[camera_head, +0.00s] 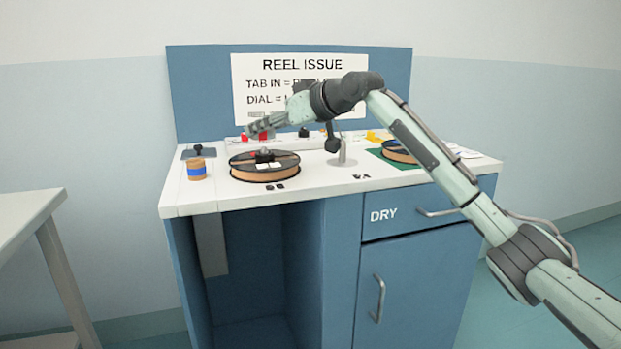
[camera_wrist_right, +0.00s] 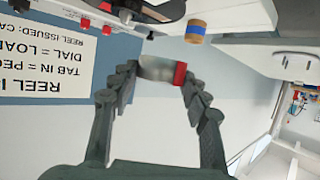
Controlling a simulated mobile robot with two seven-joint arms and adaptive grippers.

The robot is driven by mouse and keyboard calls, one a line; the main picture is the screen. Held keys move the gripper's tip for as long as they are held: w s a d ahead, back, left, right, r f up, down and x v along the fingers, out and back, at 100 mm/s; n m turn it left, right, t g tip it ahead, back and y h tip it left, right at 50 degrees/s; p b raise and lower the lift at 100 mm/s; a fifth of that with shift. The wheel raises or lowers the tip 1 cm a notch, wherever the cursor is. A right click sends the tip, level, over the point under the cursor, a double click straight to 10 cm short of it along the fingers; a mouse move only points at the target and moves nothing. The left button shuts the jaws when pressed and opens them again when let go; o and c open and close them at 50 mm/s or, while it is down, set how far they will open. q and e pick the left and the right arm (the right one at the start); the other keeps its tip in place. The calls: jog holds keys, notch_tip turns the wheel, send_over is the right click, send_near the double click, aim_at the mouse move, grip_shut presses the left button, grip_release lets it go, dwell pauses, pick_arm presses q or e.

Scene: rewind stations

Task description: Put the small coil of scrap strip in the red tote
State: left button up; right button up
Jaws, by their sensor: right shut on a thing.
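My right gripper (camera_head: 262,126) is raised above the back left of the bench. In the right wrist view my right gripper (camera_wrist_right: 160,75) is shut on a short pale grey piece with a red end (camera_wrist_right: 159,69), which lies across between the fingertips. I cannot tell whether this piece is the small coil of scrap strip. In the head view the red end (camera_head: 262,136) shows just under the fingers. No red tote shows in either view. My left gripper is not in view.
On the bench top (camera_head: 215,194) stand a tan cylinder with a blue band (camera_head: 197,169), a large reel (camera_head: 264,172) and a second reel (camera_head: 397,151). A sign board (camera_head: 203,90) rises behind. A white table (camera_head: 25,220) stands at left. The compartment below (camera_head: 255,265) is open.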

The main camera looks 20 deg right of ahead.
jog(key=shift+d, duration=0.1)
send_over(319, 180)
jog(key=f, duration=0.7)
jog(key=shift+w+d+f, duration=0.1)
jog(key=shift+d+f, duration=0.1)
jog(key=shift+d, duration=0.1)
jog(key=shift+a+f, duration=0.2)
jog(key=shift+f, duration=0.95)
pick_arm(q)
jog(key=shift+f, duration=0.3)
pick_arm(e)
jog(key=shift+f, duration=0.45)
jog(key=o, duration=1.2)
jog(key=shift+f, duration=0.1)
jog(key=shift+f, duration=0.1)
